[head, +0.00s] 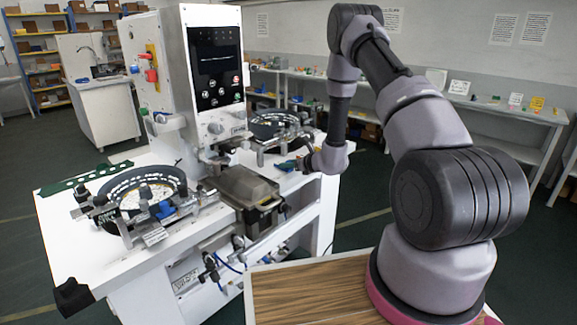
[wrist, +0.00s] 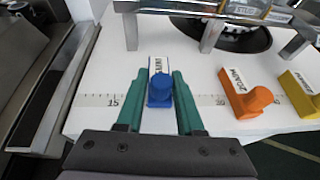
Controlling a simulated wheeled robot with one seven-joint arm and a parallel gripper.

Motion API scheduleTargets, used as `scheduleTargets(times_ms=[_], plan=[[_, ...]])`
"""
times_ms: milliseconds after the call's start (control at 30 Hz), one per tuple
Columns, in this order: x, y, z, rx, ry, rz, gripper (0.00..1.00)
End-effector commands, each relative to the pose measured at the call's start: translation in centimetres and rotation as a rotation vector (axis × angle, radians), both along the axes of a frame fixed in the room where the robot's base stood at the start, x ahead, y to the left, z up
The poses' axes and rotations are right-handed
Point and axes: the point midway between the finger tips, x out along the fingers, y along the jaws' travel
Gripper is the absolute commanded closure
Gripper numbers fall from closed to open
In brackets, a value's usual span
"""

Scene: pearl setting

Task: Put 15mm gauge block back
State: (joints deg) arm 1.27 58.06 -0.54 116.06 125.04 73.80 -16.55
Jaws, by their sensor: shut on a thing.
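The blue gauge block (wrist: 159,92) has a rounded knob and a white label on its far end, which I cannot read clearly. My gripper (wrist: 161,74) has its two green fingers closed on the block's sides in the wrist view. The block is over the white tabletop, at the marked strip (wrist: 97,100), just right of the printed 15. I cannot tell whether its underside touches the surface. In the head view my gripper is at the far side of the machine bench, small and partly hidden by my arm.
An orange block (wrist: 246,95) marked 20MM and a yellow block (wrist: 300,92) stand to the right along the strip. A metal frame and round dark bowl (wrist: 226,36) lie just beyond. A metal rail (wrist: 62,85) runs at left. The head view shows the white machine (head: 212,75).

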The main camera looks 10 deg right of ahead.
Motion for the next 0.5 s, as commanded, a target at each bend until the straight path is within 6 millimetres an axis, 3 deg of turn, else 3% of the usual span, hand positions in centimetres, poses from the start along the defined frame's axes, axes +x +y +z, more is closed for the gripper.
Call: scheduleTargets(times_ms=[367, 400, 467, 500], plan=[[0.04, -0.02, -0.68, 0.001, -0.002, -0.001, 1.0], [0.04, -0.02, -0.76, 0.0, -0.001, -0.001, 0.6], [0.04, -0.03, -0.71, 0.001, -0.002, -0.001, 0.37], [0.04, -0.03, -0.7, 0.001, -0.002, -0.001, 0.34]])
